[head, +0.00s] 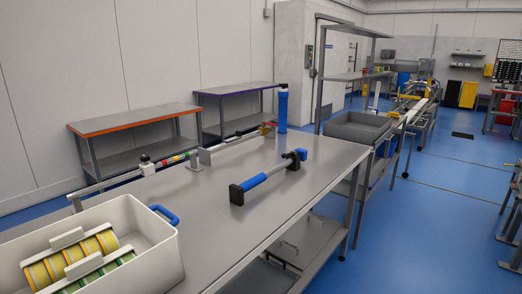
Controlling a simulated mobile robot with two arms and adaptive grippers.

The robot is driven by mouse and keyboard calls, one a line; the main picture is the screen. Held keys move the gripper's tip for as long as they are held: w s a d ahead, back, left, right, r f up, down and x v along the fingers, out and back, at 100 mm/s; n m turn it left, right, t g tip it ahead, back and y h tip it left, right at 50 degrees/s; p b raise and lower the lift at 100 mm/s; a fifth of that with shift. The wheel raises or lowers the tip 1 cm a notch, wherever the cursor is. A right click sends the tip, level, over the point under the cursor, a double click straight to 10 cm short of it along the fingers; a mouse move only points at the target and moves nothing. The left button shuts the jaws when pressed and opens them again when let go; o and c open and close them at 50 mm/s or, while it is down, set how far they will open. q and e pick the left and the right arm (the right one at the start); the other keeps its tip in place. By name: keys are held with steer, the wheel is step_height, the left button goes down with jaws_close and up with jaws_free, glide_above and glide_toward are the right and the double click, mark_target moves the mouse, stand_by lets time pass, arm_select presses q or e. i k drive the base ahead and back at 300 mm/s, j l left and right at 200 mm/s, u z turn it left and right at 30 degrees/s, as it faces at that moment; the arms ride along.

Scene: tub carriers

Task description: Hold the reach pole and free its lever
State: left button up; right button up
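A pole-like tool (265,179) with a blue grip, a grey shaft and black end pieces lies on the metal table (225,215); it looks like the reach pole. One black block is at its near left end, and a black clamp-like part (294,160) with a blue tip is at its far right end. I cannot make out which part is the lever, or its position. Neither of my grippers is in view, and nothing touches the tool.
A pale tub (150,232) with a blue handle holds yellow and green banded rolls at the front left. A blue cylinder (282,108), a thin metal plate (228,149) and a rod with coloured bands stand along the table's far edge. The table around the tool is clear.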

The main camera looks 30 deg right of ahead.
mark_target(283, 156)
steer(key=i+l+u, duration=0.1)
steer(key=l, duration=0.35)
steer(key=i+l, duration=0.2)
steer(key=l, duration=0.25)
steer(key=i+l+u, duration=0.15)
steer(key=l, duration=0.3)
steer(key=i+l, duration=0.1)
steer(key=l, duration=0.4)
steer(key=i+l+u, duration=0.15)
steer(key=l, duration=0.3)
steer(key=l+u, duration=0.1)
steer(key=l, duration=0.4)
